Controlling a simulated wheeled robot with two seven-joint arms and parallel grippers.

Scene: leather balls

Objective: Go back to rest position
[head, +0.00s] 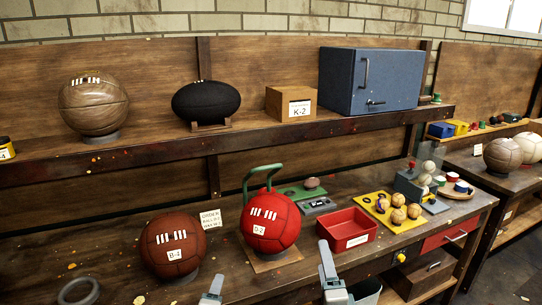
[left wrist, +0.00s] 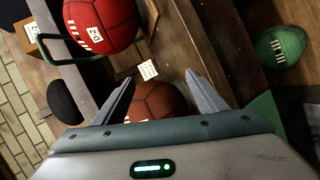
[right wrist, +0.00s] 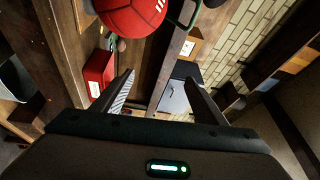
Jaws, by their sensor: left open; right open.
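My left gripper (left wrist: 160,77) is open with nothing between its fingers; part of it shows at the bottom of the head view. In the left wrist view a dark red-brown ball (left wrist: 155,101) shows beyond its fingers. My right gripper (right wrist: 160,76) is also open and empty. In the head view a finger of it (head: 328,262) rises in front of the workbench, below the red tray. The red-brown ball labelled B-2 (head: 172,244) and the bright red ball labelled D-2 (head: 270,221) sit on the workbench (head: 225,263), apart from both grippers.
An upper shelf (head: 235,123) holds a brown ball (head: 93,104), a black oval ball (head: 206,99), a K-2 box (head: 291,103) and a blue cabinet (head: 340,80). A red tray (head: 348,230) and a yellow board (head: 373,205) with several small balls stand on the bench. A dark ring (head: 78,292) lies front left.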

